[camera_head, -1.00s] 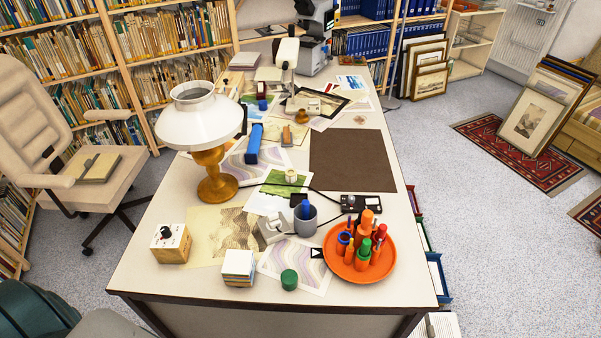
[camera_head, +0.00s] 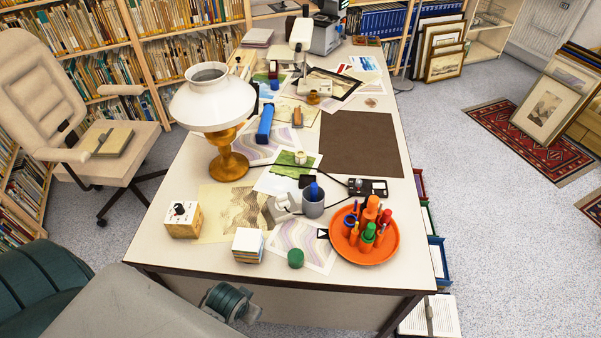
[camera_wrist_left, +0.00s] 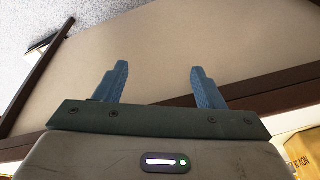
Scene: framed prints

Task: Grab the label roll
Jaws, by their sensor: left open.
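A small cream roll (camera_head: 300,157), which looks like the label roll, stands on a green picture near the middle of the desk in the head view. A black cable runs close by it. My left gripper (camera_wrist_left: 160,68) is open in the left wrist view, with two blue fingers wide apart and nothing between them. A beige surface with a dark edge lies beyond the fingers. The roll is not visible in that view. In the head view my left arm comes in at the bottom, below the desk's near edge, far from the roll. My right gripper is out of view.
The desk (camera_head: 145,245) holds a white-shaded lamp (camera_head: 215,100), a grey cup (camera_head: 313,203), an orange tray (camera_head: 386,251) of upright markers, a wooden timer box (camera_head: 183,219) and a paper block (camera_head: 249,245). A bare brown mat (camera_head: 362,144) lies right of the roll.

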